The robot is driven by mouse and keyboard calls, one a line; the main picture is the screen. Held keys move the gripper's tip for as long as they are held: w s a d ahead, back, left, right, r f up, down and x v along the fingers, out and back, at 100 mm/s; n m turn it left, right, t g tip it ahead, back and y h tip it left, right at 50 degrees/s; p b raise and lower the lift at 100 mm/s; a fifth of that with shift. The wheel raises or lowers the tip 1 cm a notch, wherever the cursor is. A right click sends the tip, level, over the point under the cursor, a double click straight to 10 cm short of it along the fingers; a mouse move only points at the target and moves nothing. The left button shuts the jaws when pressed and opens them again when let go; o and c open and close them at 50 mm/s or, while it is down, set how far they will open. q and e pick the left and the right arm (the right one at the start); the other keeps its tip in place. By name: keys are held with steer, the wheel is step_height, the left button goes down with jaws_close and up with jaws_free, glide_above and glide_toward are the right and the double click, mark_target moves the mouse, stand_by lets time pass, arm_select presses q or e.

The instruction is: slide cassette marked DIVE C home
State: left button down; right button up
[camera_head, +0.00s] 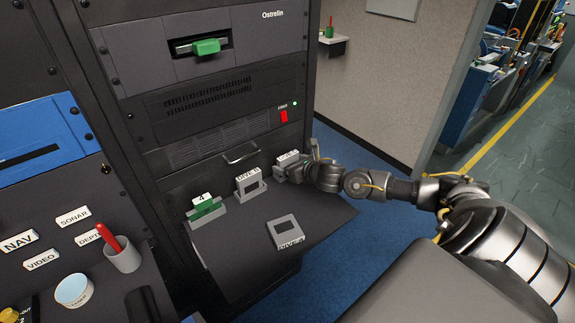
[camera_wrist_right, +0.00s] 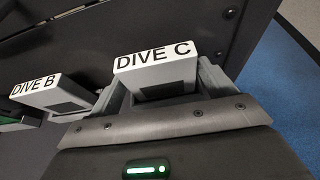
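The grey cassette marked DIVE C (camera_wrist_right: 158,72) stands upright between the two fingers of my right gripper (camera_wrist_right: 165,90) in the wrist view. The fingers lie close along both its sides; whether they press on it I cannot tell. In the head view this cassette (camera_head: 287,163) is at the right end of a row on the shelf, partly hidden by my right gripper (camera_head: 303,170). The drive slot (camera_head: 183,48) marked Ostrelin is high on the rack, with a green cassette (camera_head: 207,46) sticking out of it. My left gripper is not in view.
The DIVE B cassette (camera_head: 250,184) stands left of DIVE C, and a green one marked 4 (camera_head: 205,211) stands further left. A cup with a red pen (camera_head: 122,255) and a white cup (camera_head: 74,290) are at lower left.

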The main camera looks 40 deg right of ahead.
mark_target(287, 155)
steer(key=c, duration=0.7)
steer(key=shift+r, duration=0.1)
steer(key=shift+r+b, duration=0.4)
steer(key=shift+b, duration=0.05)
step_height(287, 155, up, 2)
steer(key=shift+a+r+b, duration=0.15)
steer(key=shift+r+b, duration=0.1)
steer(key=shift+b, duration=0.4)
steer(key=s+a+r, duration=0.2)
steer(key=a+r, duration=0.1)
steer(key=s+a+r, duration=0.3)
steer(key=a, duration=0.1)
steer(key=s+a+r+p, duration=0.1)
steer(key=s+a+r, duration=0.2)
steer(key=a, duration=0.1)
steer(key=shift+s+r, duration=0.25)
steer(key=shift+r, duration=0.05)
